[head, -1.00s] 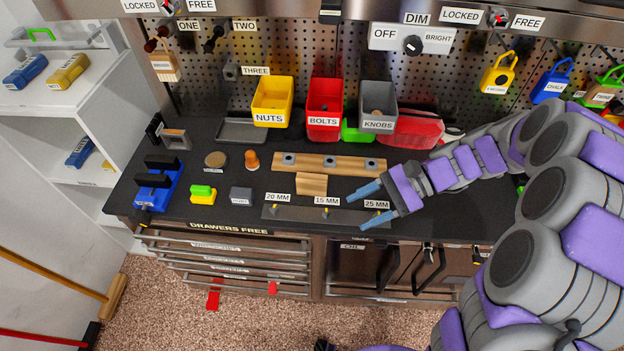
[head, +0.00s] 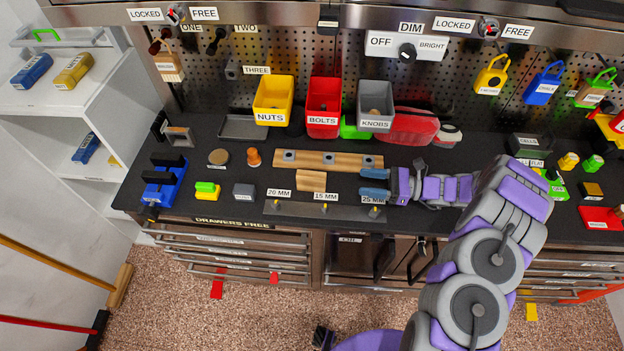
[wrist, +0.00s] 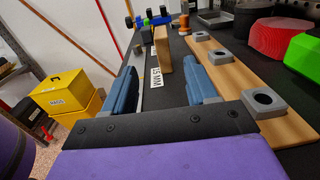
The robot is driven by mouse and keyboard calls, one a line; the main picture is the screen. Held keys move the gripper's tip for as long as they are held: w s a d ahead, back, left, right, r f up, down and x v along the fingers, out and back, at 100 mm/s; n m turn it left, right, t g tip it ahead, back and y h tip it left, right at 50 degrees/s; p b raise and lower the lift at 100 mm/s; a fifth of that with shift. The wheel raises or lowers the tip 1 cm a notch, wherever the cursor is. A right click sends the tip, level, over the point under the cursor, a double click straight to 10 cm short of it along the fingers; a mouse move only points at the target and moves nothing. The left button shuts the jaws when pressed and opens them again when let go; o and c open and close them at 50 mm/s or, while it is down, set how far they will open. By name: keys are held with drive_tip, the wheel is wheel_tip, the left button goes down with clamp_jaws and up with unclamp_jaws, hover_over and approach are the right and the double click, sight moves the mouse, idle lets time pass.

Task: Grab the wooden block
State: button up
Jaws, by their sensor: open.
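The wooden block (head: 311,180) is a light tan rectangular piece on the dark bench top, in front of the long wooden rail and behind the 15 MM label. My gripper (head: 374,183) is at the bench to the right of the block, with its blue fingers pointing left towards it. In the wrist view, the block (wrist: 162,49) stands ahead of the two fingers, between their lines and nearer the left one's. My gripper (wrist: 165,85) is open and empty there, with a gap between the fingertips and the block.
The wooden rail with grey sockets (head: 345,160) lies just behind the block. A dark metal strip (head: 325,211) with pegs and size labels runs in front. Yellow (head: 272,100), red (head: 323,105) and grey (head: 376,104) bins stand at the back. A grey block (head: 243,191) sits left.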

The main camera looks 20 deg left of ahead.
drive_tip(key=b, duration=0.1)
approach(311, 174)
drive_tip(key=a, duration=0.2)
drive_tip(key=s+a, duration=0.1)
drive_tip(key=a, duration=0.1)
drive_tip(key=shift+f, duration=0.35)
drive_tip(key=shift+s+a+b, duration=0.2)
drive_tip(key=shift+a+b, duration=0.1)
drive_tip(key=shift+a, duration=1.2)
drive_tip(key=shift+s+a+b, duration=0.2)
drive_tip(key=shift+a+b, duration=0.1)
drive_tip(key=shift+a, duration=1.2)
drive_tip(key=shift+d, duration=0.1)
clamp_jaws()
